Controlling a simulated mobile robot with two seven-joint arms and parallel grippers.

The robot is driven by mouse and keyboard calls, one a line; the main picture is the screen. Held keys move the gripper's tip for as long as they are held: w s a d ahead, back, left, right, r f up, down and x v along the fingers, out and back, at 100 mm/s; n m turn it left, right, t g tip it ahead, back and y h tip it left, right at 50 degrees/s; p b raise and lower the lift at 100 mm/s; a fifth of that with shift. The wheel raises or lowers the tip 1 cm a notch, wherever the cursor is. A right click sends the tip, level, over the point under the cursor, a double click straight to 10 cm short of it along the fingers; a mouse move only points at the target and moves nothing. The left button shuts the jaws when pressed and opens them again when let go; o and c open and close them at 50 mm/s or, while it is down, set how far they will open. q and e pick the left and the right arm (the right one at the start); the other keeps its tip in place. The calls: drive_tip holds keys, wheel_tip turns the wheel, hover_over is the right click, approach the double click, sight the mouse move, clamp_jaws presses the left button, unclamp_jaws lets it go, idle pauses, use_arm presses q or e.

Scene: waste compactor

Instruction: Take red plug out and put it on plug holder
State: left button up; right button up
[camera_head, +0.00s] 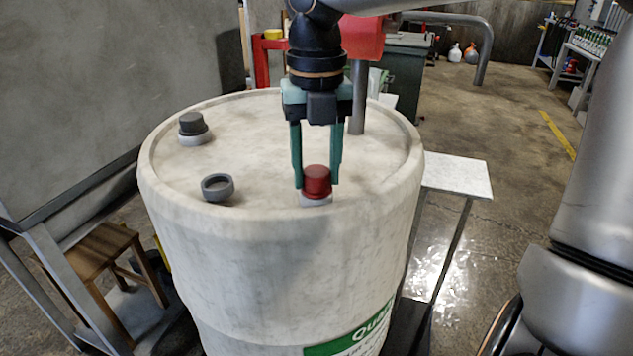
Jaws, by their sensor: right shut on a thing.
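The red plug (317,179) stands upright at the near rim of a large off-white barrel (280,240). A pale collar (316,200) shows directly under it, and I cannot tell whether the plug is still seated in it. My right gripper (318,183) points straight down from above, its two green fingers on either side of the red plug, shut on it. A grey open ring (217,188), which may be the plug holder, stands on the barrel top to the left of the plug. My left gripper is not in view.
A dark grey plug (193,124) sits in a pale collar at the barrel top's far left. A grey post (357,97) rises behind the gripper. A small white table (458,176) is right of the barrel, and a wooden stool (100,248) is at left.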

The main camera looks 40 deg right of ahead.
drive_tip(key=shift+f, duration=0.15)
clamp_jaws()
drive_tip(key=n+p, duration=0.1)
drive_tip(key=n, duration=0.2)
drive_tip(key=shift+n+p, duration=0.4)
drive_tip(key=shift+n, duration=0.4)
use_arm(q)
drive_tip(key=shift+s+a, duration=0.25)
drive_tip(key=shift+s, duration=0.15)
use_arm(e)
drive_tip(key=shift+n, duration=0.3)
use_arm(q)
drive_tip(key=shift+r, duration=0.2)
use_arm(e)
drive_tip(key=shift+r+n+p, duration=0.2)
drive_tip(key=shift+n+p, duration=0.25)
drive_tip(key=shift+n, duration=0.15)
drive_tip(key=n+p, duration=0.1)
drive_tip(key=n, duration=0.1)
drive_tip(key=shift+n, duration=0.3)
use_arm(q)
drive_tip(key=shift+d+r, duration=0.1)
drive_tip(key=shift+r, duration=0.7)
use_arm(e)
drive_tip(key=shift+f+n, duration=0.1)
drive_tip(key=shift+n, duration=0.6)
